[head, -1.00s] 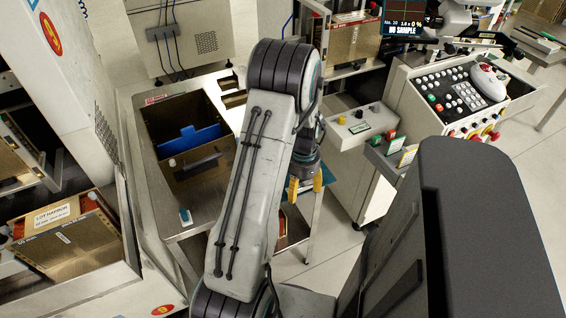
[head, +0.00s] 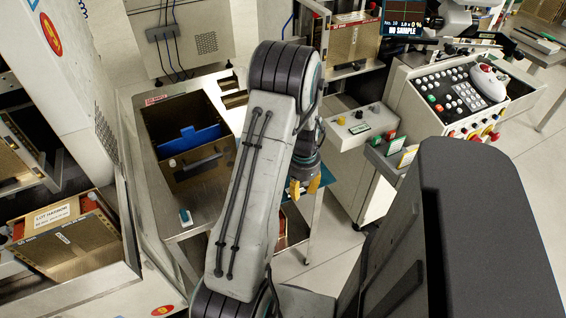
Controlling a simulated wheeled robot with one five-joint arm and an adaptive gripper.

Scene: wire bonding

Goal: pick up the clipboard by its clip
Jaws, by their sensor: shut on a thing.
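My gripper (head: 305,187) shows just right of my arm's large pale link, with its yellow fingertips pointing down over the right side of the steel table. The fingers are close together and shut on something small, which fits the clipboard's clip.
An open bin with a blue divider (head: 192,138) stands on the steel table (head: 190,212) to the left. A grey control console (head: 352,130) stands close on the right, with a keypad panel (head: 458,97) beyond.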

